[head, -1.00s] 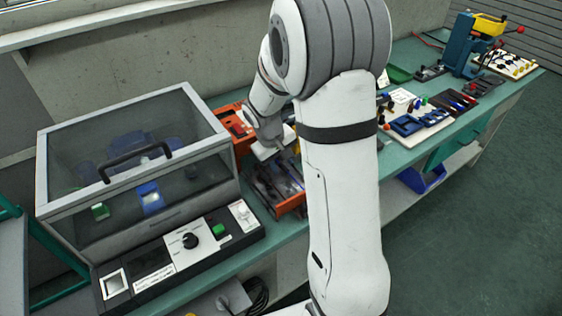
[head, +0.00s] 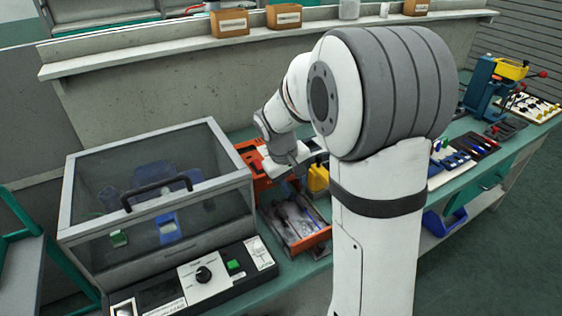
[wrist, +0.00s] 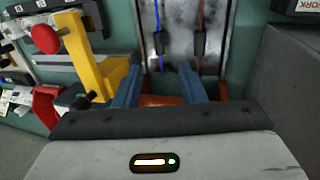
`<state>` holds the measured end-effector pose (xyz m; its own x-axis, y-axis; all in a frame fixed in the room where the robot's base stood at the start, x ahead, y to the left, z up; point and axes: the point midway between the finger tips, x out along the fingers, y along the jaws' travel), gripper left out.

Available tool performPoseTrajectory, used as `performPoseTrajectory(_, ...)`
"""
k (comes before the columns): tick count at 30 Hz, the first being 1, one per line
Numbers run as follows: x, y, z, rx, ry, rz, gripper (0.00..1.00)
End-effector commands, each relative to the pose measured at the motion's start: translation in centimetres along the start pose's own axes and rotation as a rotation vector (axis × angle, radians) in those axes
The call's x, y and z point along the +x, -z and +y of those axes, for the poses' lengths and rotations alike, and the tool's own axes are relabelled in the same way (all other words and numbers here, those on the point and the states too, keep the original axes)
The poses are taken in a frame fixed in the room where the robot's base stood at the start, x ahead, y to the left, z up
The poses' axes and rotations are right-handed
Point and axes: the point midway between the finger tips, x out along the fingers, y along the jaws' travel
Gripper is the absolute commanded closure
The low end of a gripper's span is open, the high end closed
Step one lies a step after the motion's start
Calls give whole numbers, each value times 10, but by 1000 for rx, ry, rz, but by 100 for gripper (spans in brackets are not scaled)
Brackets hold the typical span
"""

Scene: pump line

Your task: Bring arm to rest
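My arm stands in the middle of the head view, bent over the bench with its white wrist (head: 283,160) above the orange-framed tray (head: 312,243). My gripper (wrist: 158,84) shows in the wrist view as two blue fingers set well apart. Nothing is held between them. The metal tray bottom with a blue and a red cable lies beyond the fingertips. A yellow part (wrist: 92,62) stands just left of the fingers; a yellow piece also shows beside the wrist in the head view (head: 318,178). The fingertips are hidden in the head view.
A clear-lidded test box (head: 150,190) with a control panel (head: 205,275) stands left of the tray. A shelf with cardboard boxes (head: 229,22) runs along the wall behind. A blue and yellow press (head: 485,85) and several trays fill the right of the bench. Open floor lies at right.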

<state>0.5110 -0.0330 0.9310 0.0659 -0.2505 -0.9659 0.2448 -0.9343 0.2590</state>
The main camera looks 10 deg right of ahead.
Motion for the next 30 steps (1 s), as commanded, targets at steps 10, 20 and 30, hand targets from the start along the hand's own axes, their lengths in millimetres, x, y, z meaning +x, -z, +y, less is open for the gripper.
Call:
performPoseTrajectory(10, -39, -38, -4, 60, 38, 39, 63)
performPoseTrajectory(20, -100, -141, -33, 207, 158, 134, 63)
performPoseTrajectory(30, -113, -192, -56, 278, 227, 184, 63)
